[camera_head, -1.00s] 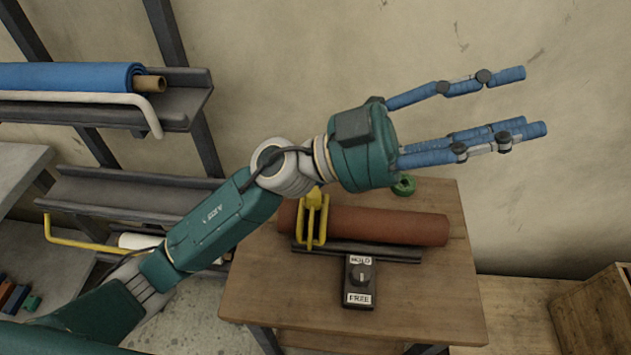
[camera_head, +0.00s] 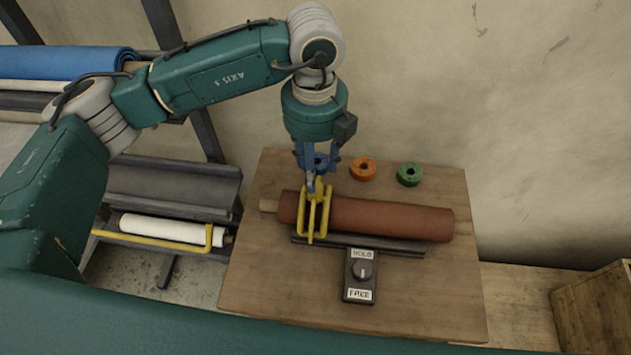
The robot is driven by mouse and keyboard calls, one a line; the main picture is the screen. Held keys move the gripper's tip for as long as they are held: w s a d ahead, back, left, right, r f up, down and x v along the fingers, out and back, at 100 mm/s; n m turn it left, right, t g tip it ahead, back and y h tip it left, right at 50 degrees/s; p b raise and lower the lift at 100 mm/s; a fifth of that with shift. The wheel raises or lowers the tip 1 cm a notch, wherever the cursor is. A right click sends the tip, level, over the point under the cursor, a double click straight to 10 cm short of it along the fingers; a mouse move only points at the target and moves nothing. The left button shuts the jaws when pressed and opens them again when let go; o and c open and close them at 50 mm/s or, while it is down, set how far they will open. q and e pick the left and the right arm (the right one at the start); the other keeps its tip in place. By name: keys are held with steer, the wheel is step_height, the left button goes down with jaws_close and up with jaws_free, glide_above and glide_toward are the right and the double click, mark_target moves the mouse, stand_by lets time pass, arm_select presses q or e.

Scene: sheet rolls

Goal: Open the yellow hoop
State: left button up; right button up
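The yellow hoop (camera_head: 325,222) stands over the left part of a rust-brown roll (camera_head: 385,217) on the wooden table and looks closed across it. My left gripper (camera_head: 313,183) points down from above, with its blue fingers at the hoop's top end. The fingers partly cover that end, and I cannot tell whether they grip it. The roll lies on a dark cradle (camera_head: 400,246). My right gripper is not in view.
A black box with a knob (camera_head: 361,270), marked HOLD and FREE, stands in front of the roll. Blue (camera_head: 321,163), orange (camera_head: 363,169) and green (camera_head: 409,174) rings lie behind. At left, a shelf holds a white roll (camera_head: 165,228) with a yellow bar (camera_head: 150,240). The table's front is clear.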

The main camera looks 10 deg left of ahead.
mark_target(316, 197)
arm_select(q)
step_height(316, 197, down, 6)
steer(key=shift+r+p, duration=0.1)
steer(key=shift+p, duration=0.7)
steer(key=shift+f, duration=0.75)
jaws_close()
